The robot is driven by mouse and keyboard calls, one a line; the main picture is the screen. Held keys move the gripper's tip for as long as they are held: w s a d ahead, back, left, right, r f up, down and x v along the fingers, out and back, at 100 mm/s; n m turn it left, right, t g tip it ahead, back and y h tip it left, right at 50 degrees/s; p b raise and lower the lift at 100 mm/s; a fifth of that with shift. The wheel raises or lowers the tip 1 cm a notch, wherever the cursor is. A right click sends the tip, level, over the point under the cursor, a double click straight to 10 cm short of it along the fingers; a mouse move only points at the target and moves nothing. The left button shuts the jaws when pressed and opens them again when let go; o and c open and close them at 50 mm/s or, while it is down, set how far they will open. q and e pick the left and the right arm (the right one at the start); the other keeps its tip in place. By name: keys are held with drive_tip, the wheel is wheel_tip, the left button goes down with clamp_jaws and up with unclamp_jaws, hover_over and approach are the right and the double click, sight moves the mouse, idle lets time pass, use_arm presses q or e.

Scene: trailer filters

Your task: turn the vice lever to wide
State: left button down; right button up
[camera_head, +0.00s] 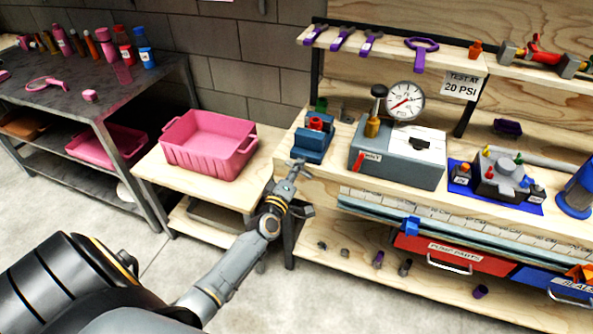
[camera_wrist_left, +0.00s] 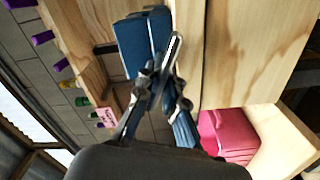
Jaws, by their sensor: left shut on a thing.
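The blue vice (camera_head: 312,143) stands at the left front corner of the wooden workbench, with a red round part in its top. My left gripper (camera_head: 293,176) is at the front of the vice, just off the bench edge. In the left wrist view the vice (camera_wrist_left: 140,45) is at the top, and its grey metal lever (camera_wrist_left: 174,48) runs at a slant between the fingers. My left gripper (camera_wrist_left: 163,88) is shut on this lever. The gripped part is partly hidden by the fingers. My right gripper is in neither view.
A grey test box with a pressure gauge (camera_head: 405,101) stands right of the vice. A pink bin (camera_head: 208,145) is on the lower table to the left; it also shows in the wrist view (camera_wrist_left: 228,132). A red drawer (camera_head: 447,252) is below the bench.

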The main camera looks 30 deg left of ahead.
use_arm(q)
drive_tip(key=n, duration=0.2)
drive_tip(key=n+b, duration=0.1)
drive_tip(key=n, duration=0.1)
drive_tip(key=shift+f+n, duration=0.2)
drive_tip(key=shift+n, duration=0.2)
idle(0.4)
drive_tip(key=c, duration=1.4)
unclamp_jaws()
drive_tip(key=shift+c, duration=0.2)
drive_tip(key=v, duration=1.2)
drive_tip(key=shift+a, duration=0.1)
